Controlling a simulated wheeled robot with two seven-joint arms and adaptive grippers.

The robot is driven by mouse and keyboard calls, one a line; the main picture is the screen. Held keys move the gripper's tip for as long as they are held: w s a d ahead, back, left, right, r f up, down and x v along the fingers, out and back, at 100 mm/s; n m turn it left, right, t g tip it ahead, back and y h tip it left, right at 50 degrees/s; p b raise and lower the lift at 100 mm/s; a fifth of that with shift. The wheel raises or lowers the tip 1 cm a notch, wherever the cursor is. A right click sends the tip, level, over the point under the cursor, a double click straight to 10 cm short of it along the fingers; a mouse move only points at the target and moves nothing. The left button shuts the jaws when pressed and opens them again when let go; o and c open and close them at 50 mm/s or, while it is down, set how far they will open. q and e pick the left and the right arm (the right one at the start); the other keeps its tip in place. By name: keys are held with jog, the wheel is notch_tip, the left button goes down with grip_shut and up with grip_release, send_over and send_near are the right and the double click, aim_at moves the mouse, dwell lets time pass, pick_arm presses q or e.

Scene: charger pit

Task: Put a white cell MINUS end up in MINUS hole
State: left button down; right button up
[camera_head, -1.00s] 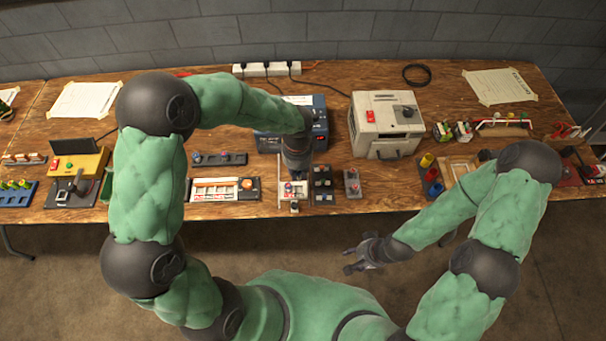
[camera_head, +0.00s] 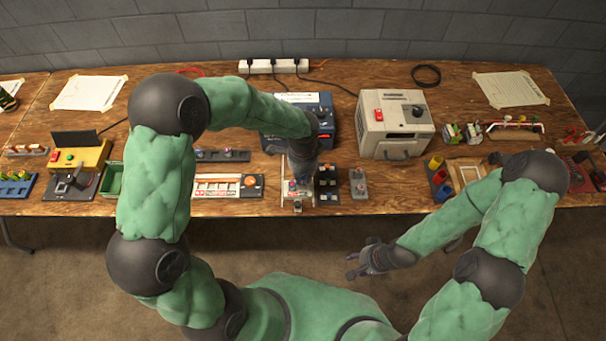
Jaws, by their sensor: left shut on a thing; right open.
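My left gripper (camera_head: 298,180) points down over a small pale fixture (camera_head: 285,199) near the table's front edge, in the middle of the view. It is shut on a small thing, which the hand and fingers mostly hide. I cannot make out a white cell's marking or which end is up. The MINUS hole cannot be told apart at this size. My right gripper (camera_head: 357,262) is open and empty, in front of the table and below its edge.
A dark block with several pale cells (camera_head: 328,186) stands right of the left gripper, with a grey button box (camera_head: 358,184) beyond it. A striped strip (camera_head: 216,186) lies to the left. A blue unit (camera_head: 320,115) and a grey charger box (camera_head: 391,124) stand behind.

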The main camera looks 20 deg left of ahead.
aim_at(303, 183)
pick_arm(q)
jog(key=shift+f+b, duration=1.1)
jog(key=shift+f, duration=0.35)
jog(key=shift+f+b, duration=0.45)
jog(key=shift+f, duration=0.25)
jog(key=shift+f, duration=0.25)
jog(key=c, duration=1)
grip_release()
jog(key=shift+c, duration=0.2)
jog(key=shift+r, duration=0.15)
jog(key=shift+r+p, duration=2.85)
jog(key=shift+r, duration=0.55)
